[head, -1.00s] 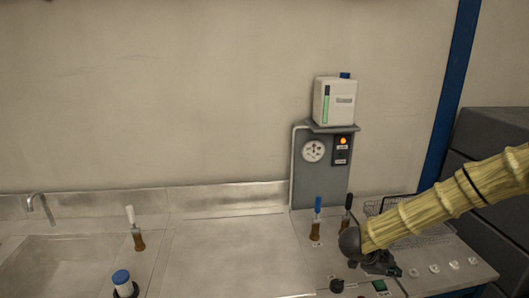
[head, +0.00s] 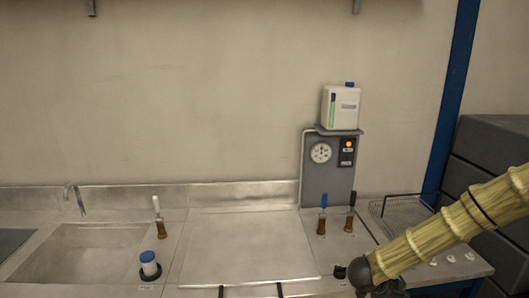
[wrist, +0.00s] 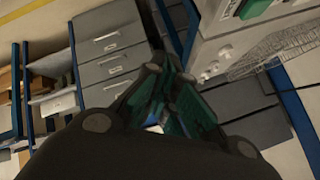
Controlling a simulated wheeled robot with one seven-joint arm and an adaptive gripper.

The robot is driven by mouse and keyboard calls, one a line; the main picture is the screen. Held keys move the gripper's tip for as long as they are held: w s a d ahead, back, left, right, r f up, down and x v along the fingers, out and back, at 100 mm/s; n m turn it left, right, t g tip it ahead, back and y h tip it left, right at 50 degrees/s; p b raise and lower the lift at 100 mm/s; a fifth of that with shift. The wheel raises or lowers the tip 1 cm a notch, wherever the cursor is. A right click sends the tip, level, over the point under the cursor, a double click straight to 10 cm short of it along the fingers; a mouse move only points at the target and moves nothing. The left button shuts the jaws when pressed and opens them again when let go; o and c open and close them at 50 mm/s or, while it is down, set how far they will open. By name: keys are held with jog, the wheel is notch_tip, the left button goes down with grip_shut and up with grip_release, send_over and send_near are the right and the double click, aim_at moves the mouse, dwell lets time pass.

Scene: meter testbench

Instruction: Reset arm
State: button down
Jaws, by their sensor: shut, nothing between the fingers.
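My arm, in a ribbed yellow-tan sleeve, enters the head view from the right and reaches down to the bottom edge. My dark gripper is partly cut off there, over the bench's front right. In the wrist view my gripper (wrist: 165,90) has its green-padded fingers drawn together, with nothing seen between them. It hangs clear of the bench items.
Grey drawers (head: 480,185) stand at right.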

jog(key=s+a+f+n+t+y+b, duration=0.1)
jog(key=s+a+f+n+y+b, duration=0.15)
jog(key=s+a+f+n, duration=0.5)
jog(key=s+a+f+n+t+y+b, duration=0.1)
jog(key=s+a+f+n+t+y, duration=0.3)
jog(key=f, duration=0.7)
jog(key=s+a+f+n+g, duration=0.2)
jog(key=s+f+n, duration=0.1)
jog(key=s, duration=0.6)
jog(key=s+a+f+n+g+y+b, duration=0.1)
jog(key=s+a+f+n+g, duration=0.1)
jog(key=s, duration=0.7)
jog(key=s+a+f+n+g+y+b, duration=0.1)
jog(key=s+a+f+n+g, duration=0.2)
jog(key=s+n, duration=0.3)
jog(key=s+f, duration=0.1)
jog(key=s, duration=0.2)
jog(key=shift+g, duration=0.4)
